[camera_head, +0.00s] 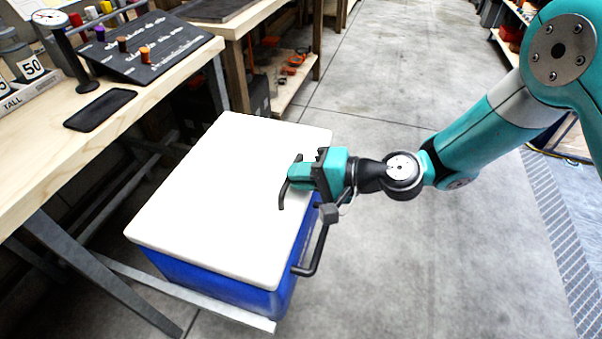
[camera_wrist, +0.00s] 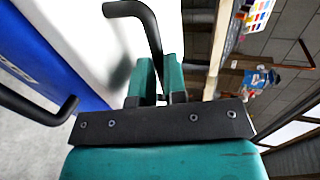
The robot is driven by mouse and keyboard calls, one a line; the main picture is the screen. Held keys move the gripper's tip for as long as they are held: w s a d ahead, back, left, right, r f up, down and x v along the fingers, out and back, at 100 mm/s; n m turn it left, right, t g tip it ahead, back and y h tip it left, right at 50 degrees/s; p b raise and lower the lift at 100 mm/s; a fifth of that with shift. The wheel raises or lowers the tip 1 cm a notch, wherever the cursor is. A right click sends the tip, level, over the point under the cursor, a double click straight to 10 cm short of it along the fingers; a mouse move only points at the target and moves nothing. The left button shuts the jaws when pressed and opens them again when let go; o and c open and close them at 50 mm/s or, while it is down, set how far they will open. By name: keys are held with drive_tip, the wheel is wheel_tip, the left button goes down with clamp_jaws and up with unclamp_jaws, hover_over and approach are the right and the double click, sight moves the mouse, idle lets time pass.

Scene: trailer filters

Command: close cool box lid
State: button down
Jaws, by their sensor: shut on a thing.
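The cool box has a blue body (camera_head: 215,285) and a white lid (camera_head: 215,185). In the head view the lid lies over the body and looks level; I cannot tell whether a thin gap remains. A black bent handle (camera_head: 283,194) sits at the lid's right edge; it also shows in the wrist view (camera_wrist: 146,25). My gripper (camera_head: 298,175) comes from the right with teal fingers shut on this handle. The fingers hide the handle's middle part. In the wrist view the lid (camera_wrist: 105,45) and blue body (camera_wrist: 45,55) lie left of the fingers.
A black side handle (camera_head: 315,255) sticks out from the box's right side, below my gripper. A wooden workbench (camera_head: 40,165) stands at the left, its metal leg near the box. Bare concrete floor (camera_head: 400,260) lies open to the right.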

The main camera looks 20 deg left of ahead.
drive_tip(key=shift+s+d+f, duration=0.15)
drive_tip(key=shift+s+f, duration=0.1)
drive_tip(key=shift+f, duration=0.35)
drive_tip(key=c, duration=1.2)
unclamp_jaws()
drive_tip(key=shift+o, duration=0.2)
drive_tip(key=shift+w+r, duration=0.1)
drive_tip(key=shift+r, duration=0.05)
drive_tip(key=shift+d, duration=0.15)
drive_tip(key=p+v, duration=0.1)
drive_tip(key=v, duration=1.6)
drive_tip(key=shift+r, duration=0.3)
